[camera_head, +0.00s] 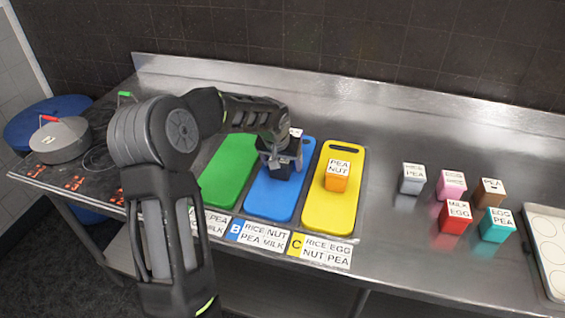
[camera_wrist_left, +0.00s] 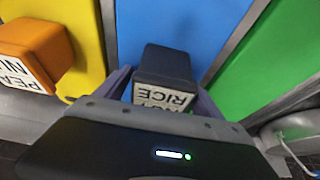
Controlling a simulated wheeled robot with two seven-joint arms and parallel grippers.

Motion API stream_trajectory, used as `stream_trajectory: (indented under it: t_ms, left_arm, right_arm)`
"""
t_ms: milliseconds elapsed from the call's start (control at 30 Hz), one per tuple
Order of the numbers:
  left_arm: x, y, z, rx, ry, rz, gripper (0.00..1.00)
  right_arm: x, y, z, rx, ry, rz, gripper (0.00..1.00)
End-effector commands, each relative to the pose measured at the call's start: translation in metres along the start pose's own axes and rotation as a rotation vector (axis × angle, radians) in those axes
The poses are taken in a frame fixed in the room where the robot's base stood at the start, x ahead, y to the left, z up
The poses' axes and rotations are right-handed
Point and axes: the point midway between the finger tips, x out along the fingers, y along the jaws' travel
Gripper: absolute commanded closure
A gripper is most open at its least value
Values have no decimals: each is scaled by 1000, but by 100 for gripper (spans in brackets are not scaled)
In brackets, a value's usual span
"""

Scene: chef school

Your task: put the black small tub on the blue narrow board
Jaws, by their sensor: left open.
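The black small tub (camera_head: 284,172) is at the middle of the blue narrow board (camera_head: 268,203), partly hidden by my left gripper (camera_head: 283,158) in the head view. In the left wrist view the tub (camera_wrist_left: 165,64) is between the two open fingers of the gripper (camera_wrist_left: 163,88), its white NUT RICE label towards the palm. Blue board surface (camera_wrist_left: 205,18) shows behind it. The tub looks to be resting on the board, though its base is partly hidden. My right gripper is not in view.
A green board (camera_head: 229,172) lies to the left and a yellow board (camera_head: 323,213) to the right, with an orange tub (camera_head: 337,182) on it. Several tubs, including a red one (camera_head: 453,221), stand further right beside a tray (camera_head: 548,245). A pan (camera_head: 60,142) sits at the left.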

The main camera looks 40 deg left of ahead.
Motion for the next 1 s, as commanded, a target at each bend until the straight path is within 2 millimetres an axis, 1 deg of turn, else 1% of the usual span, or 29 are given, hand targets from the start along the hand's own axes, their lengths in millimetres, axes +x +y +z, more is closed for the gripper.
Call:
stream_trajectory:
  t_ms: [33, 167, 267, 500, 600, 700, 800, 1000]
  left_arm:
    - [-4, 0, -1, 0, 1, 0, 22]
    - [-17, 0, -1, 1, 4, -1, 22]
    - [-35, 0, -1, 1, 6, 0, 22]
    - [-86, 0, -1, 1, 6, -1, 22]
    - [-103, 0, -1, 0, 4, -1, 22]
    - [-115, 0, -1, 1, 3, 0, 22]
    - [-120, 0, 0, 1, 0, 0, 22]
    - [-121, 0, 0, 1, -1, 0, 22]
  right_arm:
    - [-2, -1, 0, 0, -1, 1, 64]
    - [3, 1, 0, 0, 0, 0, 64]
    - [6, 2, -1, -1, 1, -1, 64]
    - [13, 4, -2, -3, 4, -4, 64]
    - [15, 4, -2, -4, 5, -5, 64]
    - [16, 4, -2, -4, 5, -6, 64]
    - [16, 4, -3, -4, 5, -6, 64]
    - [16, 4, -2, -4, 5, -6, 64]
